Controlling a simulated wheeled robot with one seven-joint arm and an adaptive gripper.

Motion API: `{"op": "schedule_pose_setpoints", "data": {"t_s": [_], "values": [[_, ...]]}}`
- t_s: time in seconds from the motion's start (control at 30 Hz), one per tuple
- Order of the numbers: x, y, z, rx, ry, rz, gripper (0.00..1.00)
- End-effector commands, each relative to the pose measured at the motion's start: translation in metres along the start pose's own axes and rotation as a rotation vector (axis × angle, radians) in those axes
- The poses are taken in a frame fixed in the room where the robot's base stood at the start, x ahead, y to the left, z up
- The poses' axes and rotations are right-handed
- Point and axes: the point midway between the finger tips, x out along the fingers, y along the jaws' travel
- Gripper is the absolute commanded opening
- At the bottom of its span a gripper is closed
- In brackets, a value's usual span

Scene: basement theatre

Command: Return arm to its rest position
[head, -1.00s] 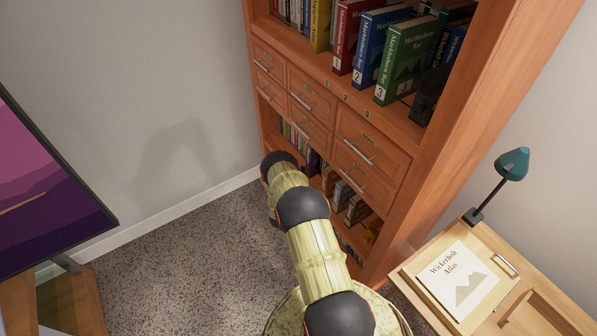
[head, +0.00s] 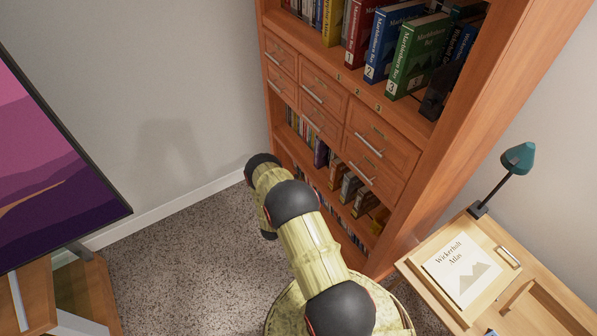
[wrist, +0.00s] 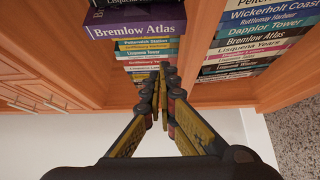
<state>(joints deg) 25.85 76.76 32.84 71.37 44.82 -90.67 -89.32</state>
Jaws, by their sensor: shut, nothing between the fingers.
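My arm (head: 308,243) stretches from the bottom of the head view toward the lower part of the wooden bookcase, bent at its dark joints. My gripper is hidden in the head view behind the arm links. In the wrist view my gripper (wrist: 162,72) is shut with its fingers together and nothing between them. Its tips point toward a stack of books (wrist: 148,50) on a shelf. A purple book titled Bremlow Atlas (wrist: 137,27) lies near the top of that stack. I cannot tell the exact gap between the tips and the books.
The bookcase (head: 440,175) has several drawers and upright numbered books (head: 416,55). A desk (head: 420,282) with the Wickerholt Atlas (head: 461,268) and a teal lamp (head: 518,158) stands at right. A screen (head: 50,180) stands at left. Carpet (head: 180,270) between is clear.

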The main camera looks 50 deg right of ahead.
Motion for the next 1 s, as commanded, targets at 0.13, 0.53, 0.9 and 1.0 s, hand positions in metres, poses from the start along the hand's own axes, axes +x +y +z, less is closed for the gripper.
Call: {"op": "schedule_pose_setpoints", "data": {"t_s": [0.13, 0.53, 0.9, 1.0], "values": [[-0.010, 0.000, 0.000, -0.001, -0.001, -0.001, 0.00], [-0.012, -0.005, 0.001, 0.056, -0.002, -0.016, 0.00], [-0.090, -0.154, 0.002, 0.418, -0.080, -0.683, 0.00], [-0.120, -0.158, -0.013, 0.503, -0.139, -0.878, 0.00]]}}
